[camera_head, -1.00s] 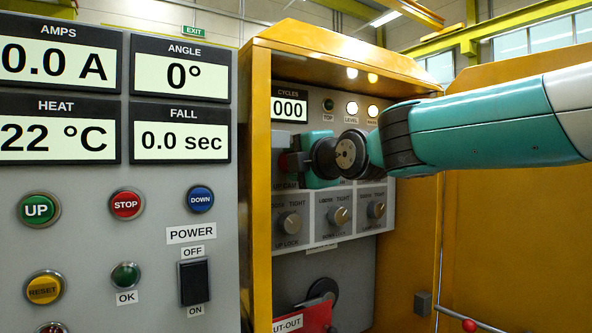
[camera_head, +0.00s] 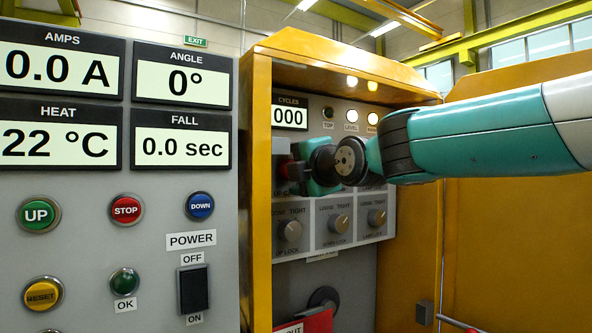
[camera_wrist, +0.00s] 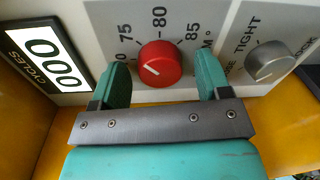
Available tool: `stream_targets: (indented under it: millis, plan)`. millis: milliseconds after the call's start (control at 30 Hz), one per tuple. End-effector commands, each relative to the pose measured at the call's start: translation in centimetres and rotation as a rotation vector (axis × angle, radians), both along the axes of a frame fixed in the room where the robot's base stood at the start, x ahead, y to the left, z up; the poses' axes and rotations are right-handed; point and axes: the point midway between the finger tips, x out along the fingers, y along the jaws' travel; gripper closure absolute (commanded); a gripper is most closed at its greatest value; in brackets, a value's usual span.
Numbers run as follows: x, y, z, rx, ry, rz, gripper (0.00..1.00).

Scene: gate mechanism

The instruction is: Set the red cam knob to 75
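The red cam knob (camera_wrist: 160,64) is round and sits on a grey panel in the wrist view. A pale mark shows on its face, toward the lower left. The dial around it has 75, 80 and 85 printed; I cannot read the exact setting. My gripper (camera_wrist: 163,80) is open, with one teal finger on each side of the knob. Visible gaps separate both fingers from it. In the head view my gripper (camera_head: 312,168) is at the upper part of the cabinet panel and covers most of the knob area.
A cycles display (camera_head: 290,117) reading 000 is above my gripper. Lock knobs (camera_head: 290,231) are just below. The yellow cabinet wall (camera_head: 257,200) stands close on the left, and an open yellow door (camera_head: 515,240) on the right.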

Motion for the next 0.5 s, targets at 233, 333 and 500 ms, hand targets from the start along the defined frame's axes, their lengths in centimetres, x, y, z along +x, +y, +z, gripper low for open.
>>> stream_targets:
  millis: [233,333,500]
  plan:
    - [-0.6,-0.4,0.1,0.001,-0.002,-0.001,0.3]
    - [-1.8,-1.3,0.2,0.002,-0.003,-0.001,0.3]
    - [-5.2,-3.5,0.3,0.002,-0.003,-0.001,0.3]
